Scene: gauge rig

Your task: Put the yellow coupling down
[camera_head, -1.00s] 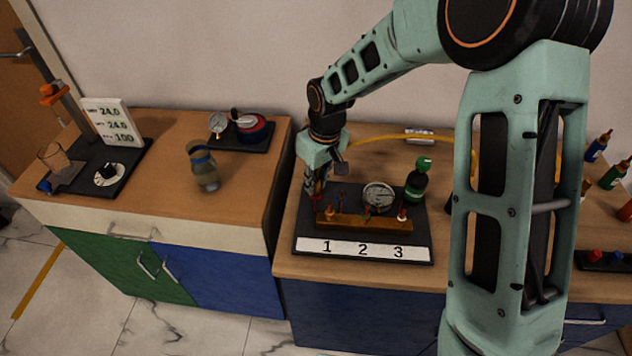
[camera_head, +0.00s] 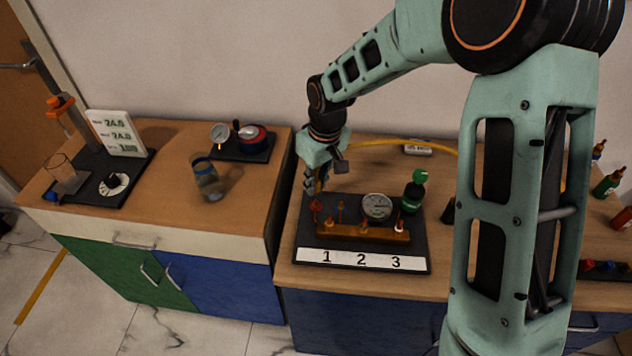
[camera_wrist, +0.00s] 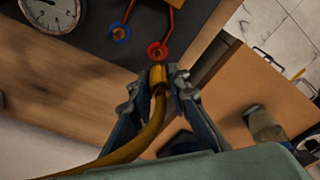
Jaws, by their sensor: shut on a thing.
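My gripper (camera_head: 311,186) is at the back left of the black rig board (camera_head: 418,240), behind the manifold. In the wrist view my gripper (camera_wrist: 160,80) is shut on the yellow coupling (camera_wrist: 158,75), a brass-coloured end on a yellow hose (camera_wrist: 148,132). The coupling's tip points toward a red-ringed port (camera_wrist: 157,50), close to it; I cannot tell whether they touch. A blue-ringed port (camera_wrist: 120,32) is beside that one. In the head view the coupling is too small and hidden to make out.
A round gauge (camera_head: 377,206) and a green bottle (camera_head: 412,194) stand near the manifold (camera_head: 350,231). A gap separates this bench from the left counter, which holds a jar (camera_head: 207,181). Bare wood lies left of the board.

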